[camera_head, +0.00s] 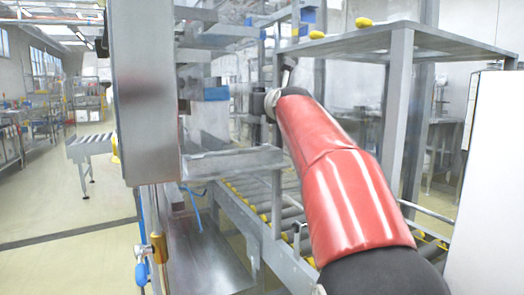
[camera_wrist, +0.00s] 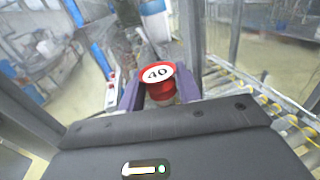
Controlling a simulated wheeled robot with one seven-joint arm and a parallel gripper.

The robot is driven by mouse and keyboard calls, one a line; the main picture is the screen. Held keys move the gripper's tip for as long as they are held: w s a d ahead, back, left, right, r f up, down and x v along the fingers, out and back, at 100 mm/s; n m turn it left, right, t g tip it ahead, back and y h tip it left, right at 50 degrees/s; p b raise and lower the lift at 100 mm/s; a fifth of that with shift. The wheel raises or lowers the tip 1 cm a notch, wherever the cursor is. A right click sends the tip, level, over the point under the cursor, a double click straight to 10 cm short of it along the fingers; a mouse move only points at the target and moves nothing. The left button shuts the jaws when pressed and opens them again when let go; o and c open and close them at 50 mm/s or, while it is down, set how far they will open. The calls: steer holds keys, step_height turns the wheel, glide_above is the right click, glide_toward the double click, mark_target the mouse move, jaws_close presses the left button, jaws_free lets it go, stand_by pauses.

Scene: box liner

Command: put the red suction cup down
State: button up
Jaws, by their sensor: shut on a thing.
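The red suction cup (camera_wrist: 163,91) shows in the wrist view as a short red cylinder with a white top marked "40" and a paler lower part. My gripper (camera_wrist: 160,86) has a purple finger on each side of it and is shut on it. The background below the cup is blurred, so I cannot tell how high it is held. In the head view my red-sleeved arm reaches forward into the metal frame; I cannot make out the cup there.
A roller conveyor (camera_head: 265,213) runs below my arm, and it also shows at the right of the wrist view (camera_wrist: 272,105). A metal frame post (camera_head: 398,110) stands close right of my arm. A grey machine column (camera_head: 143,95) stands at left, with a metal ledge (camera_head: 232,161) beside it.

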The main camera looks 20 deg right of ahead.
step_height(320, 180, down, 9)
steer(key=b, duration=0.6)
steer(key=shift+s+f, duration=0.1)
steer(key=shift+f, duration=0.05)
steer(key=shift+f, duration=0.1)
steer(key=shift+f+b, duration=0.25)
steer(key=shift+b, duration=0.15)
steer(key=o, duration=1)
steer(key=shift+c, duration=0.2)
steer(key=shift+r, duration=0.1)
steer(key=shift+r, duration=0.15)
steer(key=b+v, duration=0.3)
steer(key=v, duration=0.9)
steer(key=shift+r, duration=0.1)
